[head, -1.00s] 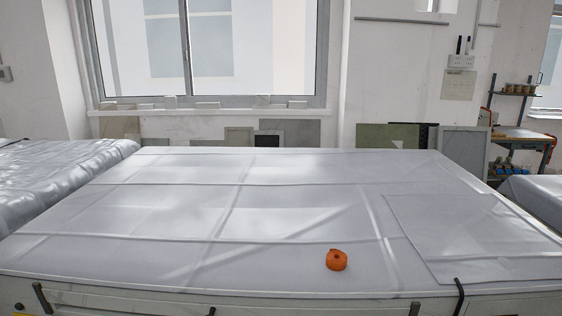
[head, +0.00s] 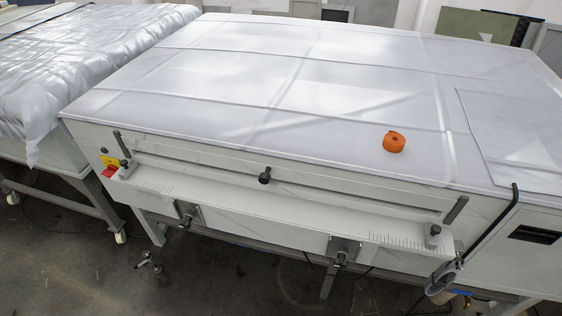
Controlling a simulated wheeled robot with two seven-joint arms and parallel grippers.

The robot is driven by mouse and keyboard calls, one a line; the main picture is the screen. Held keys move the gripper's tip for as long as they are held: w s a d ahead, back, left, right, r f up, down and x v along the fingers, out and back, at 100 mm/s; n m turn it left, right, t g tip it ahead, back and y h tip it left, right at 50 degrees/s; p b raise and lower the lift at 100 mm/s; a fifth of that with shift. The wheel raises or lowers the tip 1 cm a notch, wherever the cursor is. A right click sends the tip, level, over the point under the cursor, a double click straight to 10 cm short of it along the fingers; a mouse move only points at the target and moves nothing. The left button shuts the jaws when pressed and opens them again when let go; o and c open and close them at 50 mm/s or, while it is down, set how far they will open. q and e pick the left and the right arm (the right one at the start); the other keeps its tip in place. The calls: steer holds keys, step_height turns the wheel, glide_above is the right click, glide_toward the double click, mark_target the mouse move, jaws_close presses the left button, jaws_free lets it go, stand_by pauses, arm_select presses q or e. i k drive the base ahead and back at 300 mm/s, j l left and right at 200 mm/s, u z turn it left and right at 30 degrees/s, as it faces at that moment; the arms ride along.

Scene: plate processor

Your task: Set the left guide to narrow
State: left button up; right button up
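The plate processor (head: 250,75) has a white covered top and a front ledge. The left guide (head: 121,143), a short dark bar, stands at the left end of the front ledge. A small dark knob (head: 125,164) is at its foot. A printed scale (head: 155,187) lies on the ledge just right of it; its marks are too small to read. A matching right guide (head: 456,209) stands at the right end, with a knob (head: 435,231) and another scale (head: 396,241). Neither of my grippers is in view.
An orange tape roll (head: 394,142) lies on top near the front edge. A central knob (head: 265,175) and two lower clamps (head: 187,216) (head: 341,252) stick out in front. A red-yellow switch (head: 110,166) is left of the left guide. A covered table (head: 80,60) stands close on the left.

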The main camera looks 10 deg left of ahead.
mark_target(130, 167)
steer(key=u, duration=1.55)
